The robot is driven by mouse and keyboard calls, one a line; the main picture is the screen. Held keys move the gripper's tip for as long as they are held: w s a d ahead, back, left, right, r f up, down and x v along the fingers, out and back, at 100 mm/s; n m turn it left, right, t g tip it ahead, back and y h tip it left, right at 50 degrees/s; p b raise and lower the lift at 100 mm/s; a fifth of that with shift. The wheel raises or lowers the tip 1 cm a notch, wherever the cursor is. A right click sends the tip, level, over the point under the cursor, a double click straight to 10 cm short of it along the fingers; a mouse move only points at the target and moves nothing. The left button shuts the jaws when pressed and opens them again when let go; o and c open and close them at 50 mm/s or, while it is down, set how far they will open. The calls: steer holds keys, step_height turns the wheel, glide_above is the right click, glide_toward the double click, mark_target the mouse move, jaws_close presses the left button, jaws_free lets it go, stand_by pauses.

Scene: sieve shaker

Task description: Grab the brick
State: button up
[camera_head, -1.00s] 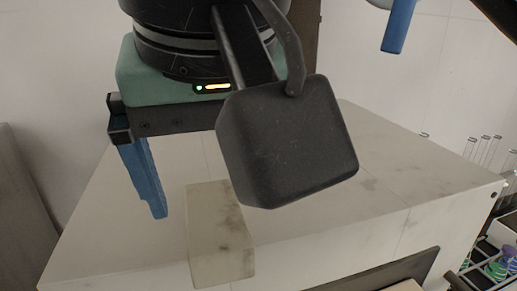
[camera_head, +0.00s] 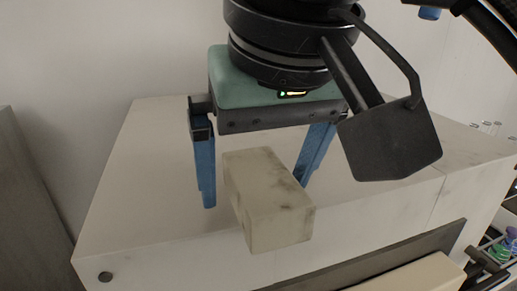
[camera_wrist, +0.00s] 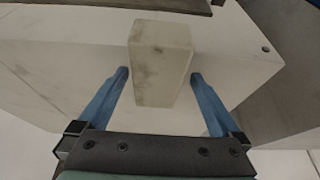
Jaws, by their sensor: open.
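The brick (camera_head: 270,205) is a pale, off-white block with dark smudges, on top of a white box-like bench near its front edge. It also shows in the wrist view (camera_wrist: 160,62). My gripper (camera_head: 255,196) has two blue fingers spread wide, one on each side of the brick in the head view. In the wrist view my gripper (camera_wrist: 159,76) has its fingertips left and right of the brick with a gap on both sides. Nothing is held. The exact height of the fingertips relative to the brick is hard to tell.
The white bench top (camera_head: 140,200) is otherwise clear around the brick. A dark-edged panel (camera_head: 420,262) lies in front at the lower right. Glassware and a rack (camera_head: 500,248) stand at the far right. A wall is behind.

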steer(key=shift+w+d+f, duration=0.1)
steer(key=shift+d+f, duration=0.1)
steer(key=shift+d, duration=0.05)
steer(key=shift+a, duration=0.1)
steer(key=shift+c, duration=0.7)
jaws_close()
